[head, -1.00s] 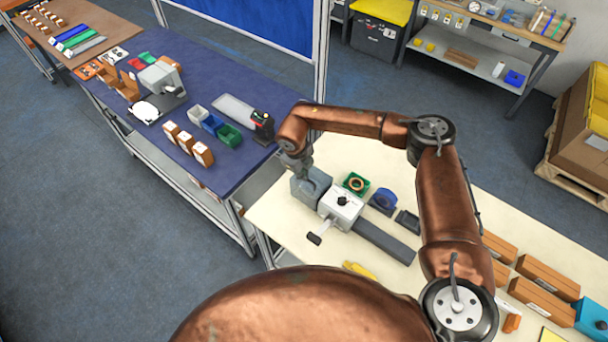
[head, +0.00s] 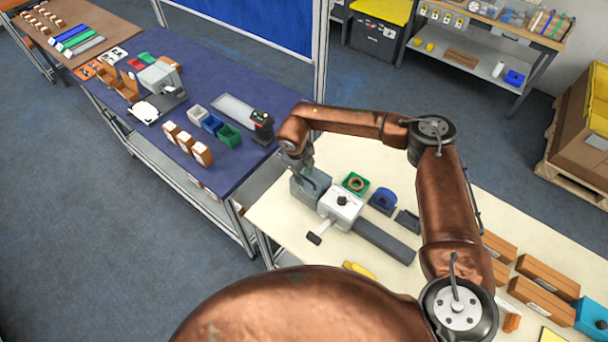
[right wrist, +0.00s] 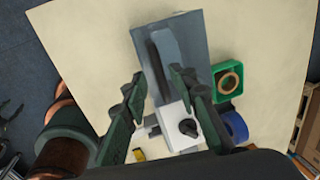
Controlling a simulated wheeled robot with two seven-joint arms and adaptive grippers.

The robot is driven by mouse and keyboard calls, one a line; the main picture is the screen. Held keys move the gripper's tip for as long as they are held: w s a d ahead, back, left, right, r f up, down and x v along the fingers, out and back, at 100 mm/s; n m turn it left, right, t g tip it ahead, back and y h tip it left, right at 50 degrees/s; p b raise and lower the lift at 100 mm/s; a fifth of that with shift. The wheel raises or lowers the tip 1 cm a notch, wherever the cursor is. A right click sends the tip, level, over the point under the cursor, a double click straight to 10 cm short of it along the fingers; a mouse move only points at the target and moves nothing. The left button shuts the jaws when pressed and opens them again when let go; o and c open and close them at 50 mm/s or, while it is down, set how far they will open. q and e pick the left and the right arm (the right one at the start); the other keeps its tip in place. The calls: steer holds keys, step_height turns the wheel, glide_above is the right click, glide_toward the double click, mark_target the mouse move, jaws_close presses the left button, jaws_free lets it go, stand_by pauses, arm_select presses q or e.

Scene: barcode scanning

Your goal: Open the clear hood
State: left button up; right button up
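On the cream table stands a machine with a white block (head: 340,207), which has a black knob on top and a lever at its front. At the block's far-left end is a grey-blue box-shaped hood (head: 298,192), which also shows in the right wrist view (right wrist: 194,50). A dark raised bar (right wrist: 158,48) runs along it. My right gripper (head: 306,172) is right over the hood. In the right wrist view its two fingers (right wrist: 157,80) are apart, on either side of the bar's line. I cannot tell whether they touch it. My left gripper is not in view.
A green tray with a copper-coloured ring (head: 355,184) and a blue roll (head: 383,201) lie close behind the machine. A dark grey track (head: 385,242) runs right from it. A yellow object (head: 359,269) lies near the front edge. Brown boxes (head: 548,277) stand at the right.

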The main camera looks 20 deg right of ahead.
step_height(320, 180, up, 12)
steer(key=s+a, duration=0.1)
steer(key=shift+s+a+f, duration=0.2)
steer(key=shift+a+f, duration=0.05)
steer(key=shift+a, duration=0.15)
stand_by(0.3)
